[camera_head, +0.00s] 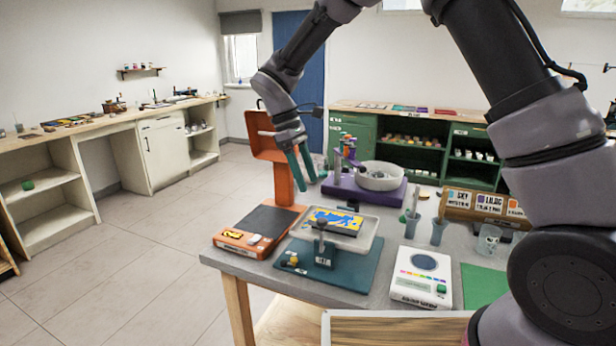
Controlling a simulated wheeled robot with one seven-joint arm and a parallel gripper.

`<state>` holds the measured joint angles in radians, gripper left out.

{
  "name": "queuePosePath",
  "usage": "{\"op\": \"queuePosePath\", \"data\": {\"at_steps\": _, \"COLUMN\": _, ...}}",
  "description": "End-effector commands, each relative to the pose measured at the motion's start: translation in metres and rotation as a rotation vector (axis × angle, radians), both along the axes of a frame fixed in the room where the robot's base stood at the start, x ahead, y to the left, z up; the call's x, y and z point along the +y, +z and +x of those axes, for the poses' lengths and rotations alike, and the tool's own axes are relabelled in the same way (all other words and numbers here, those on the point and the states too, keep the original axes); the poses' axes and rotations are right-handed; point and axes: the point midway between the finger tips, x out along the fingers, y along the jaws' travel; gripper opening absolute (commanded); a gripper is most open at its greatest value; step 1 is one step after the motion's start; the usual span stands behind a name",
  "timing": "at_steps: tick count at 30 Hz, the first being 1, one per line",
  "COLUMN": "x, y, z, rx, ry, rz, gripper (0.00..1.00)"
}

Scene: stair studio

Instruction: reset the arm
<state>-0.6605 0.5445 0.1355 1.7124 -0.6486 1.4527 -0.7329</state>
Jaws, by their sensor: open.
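My arm comes in from the right side of the head view and arches over the table. My gripper (301,172) points down with its two green fingers apart, open and with nothing seen between them. It hangs above the table, in front of the orange stand (278,150) as seen here. The purple device with a white bowl (380,176) is to its right. The tray with a blue and yellow piece (371,243) is below and to the right of it.
The grey table (389,268) also holds an orange-and-black scale (254,240), a white device (421,277), two grey cups (438,231) and a wooden label rack (460,204). Green shelves (463,141) stand behind. Open tiled floor (150,240) lies to the left.

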Motion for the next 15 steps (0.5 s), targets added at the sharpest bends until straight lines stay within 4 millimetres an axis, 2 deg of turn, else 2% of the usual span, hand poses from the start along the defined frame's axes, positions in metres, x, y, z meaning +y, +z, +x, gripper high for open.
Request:
{"op": "queuePosePath", "data": {"at_steps": 2, "x": -0.008, "y": 0.009, "z": 0.002, "rx": -0.015, "ry": -0.028, "rz": 0.014, "gripper": 0.65}}
{"op": "queuePosePath", "data": {"at_steps": 5, "x": -0.029, "y": 0.034, "z": 0.005, "rx": -0.055, "ry": -0.111, "rz": 0.053, "gripper": 0.65}}
{"op": "queuePosePath", "data": {"at_steps": 11, "x": -0.098, "y": 0.101, "z": -0.002, "rx": -0.185, "ry": -0.392, "rz": 0.184, "gripper": 0.65}}
{"op": "queuePosePath", "data": {"at_steps": 15, "x": -0.146, "y": 0.139, "z": -0.018, "rx": -0.28, "ry": -0.601, "rz": 0.282, "gripper": 0.65}}
